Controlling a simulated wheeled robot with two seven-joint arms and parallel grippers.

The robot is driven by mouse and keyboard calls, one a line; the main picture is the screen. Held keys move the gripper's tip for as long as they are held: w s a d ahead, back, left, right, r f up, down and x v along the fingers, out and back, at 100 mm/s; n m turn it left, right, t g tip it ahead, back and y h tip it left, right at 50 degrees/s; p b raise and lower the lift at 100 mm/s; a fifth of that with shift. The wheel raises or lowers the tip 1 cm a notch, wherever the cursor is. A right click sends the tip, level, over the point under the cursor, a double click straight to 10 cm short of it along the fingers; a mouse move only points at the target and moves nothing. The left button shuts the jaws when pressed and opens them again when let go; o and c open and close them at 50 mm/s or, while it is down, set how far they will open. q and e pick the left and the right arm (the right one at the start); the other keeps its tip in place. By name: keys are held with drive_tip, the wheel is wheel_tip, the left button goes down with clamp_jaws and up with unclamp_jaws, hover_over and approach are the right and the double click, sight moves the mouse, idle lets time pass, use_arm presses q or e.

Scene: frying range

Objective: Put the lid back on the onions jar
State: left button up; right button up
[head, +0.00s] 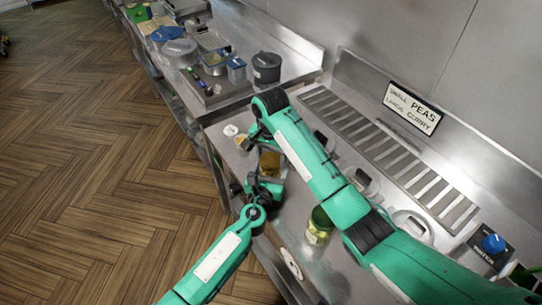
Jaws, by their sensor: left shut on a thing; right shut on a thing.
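A jar with amber-brown contents (270,163), likely the onions jar, is on or just above the steel counter between my two grippers. Its label cannot be read. My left gripper (262,184) is shut on this jar from the near side. My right gripper (250,140) is at the jar's far side, shut on a small pale thing (241,141) that looks like the lid. The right arm and gripper hide much of it. I cannot tell whether the lid touches the jar.
A jar with green contents (319,227) stands nearer on the counter, partly behind my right arm. A small white item (230,130) lies beyond the grippers. A dark pot (266,68) and a blue container (236,70) stand farther back.

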drive_tip(key=o, duration=1.1)
drive_tip(key=shift+r, duration=2.3)
drive_tip(key=shift+c, duration=0.5)
